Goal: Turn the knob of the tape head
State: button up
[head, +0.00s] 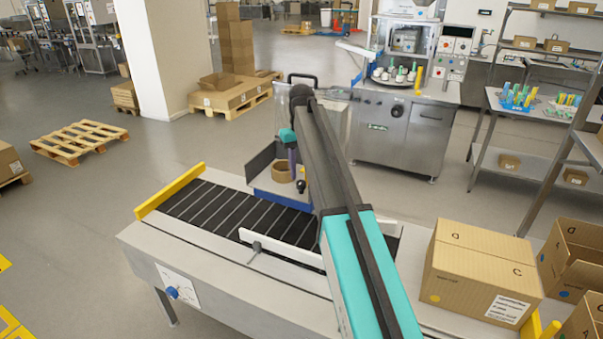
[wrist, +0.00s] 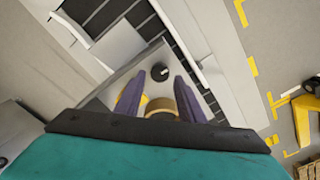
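The tape head (head: 270,187) stands over the conveyor, with a tan tape roll (head: 283,173) on it. Its black knob (head: 301,186) shows at its right side, close to my gripper (head: 293,162). In the wrist view the knob (wrist: 159,73) is round and dark with a light mark, on a grey plate. My gripper (wrist: 159,77) shows there as two purple fingers, spread apart and empty. The knob lies between the fingertips in the picture; I cannot tell how far beyond them it is. The tape roll (wrist: 160,108) shows between the fingers, partly hidden by my gripper.
The conveyor belt (head: 215,205) has yellow end bars and a white side guide (head: 282,250). A blue dial (head: 173,292) sits on its front panel. A closed carton (head: 480,270) stands at the right end, with open cartons beyond. Floor to the left is clear around a pallet (head: 80,141).

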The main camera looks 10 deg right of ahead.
aim_at(302, 183)
jog(key=shift+r+p, duration=0.7)
jog(key=shift+r, duration=1)
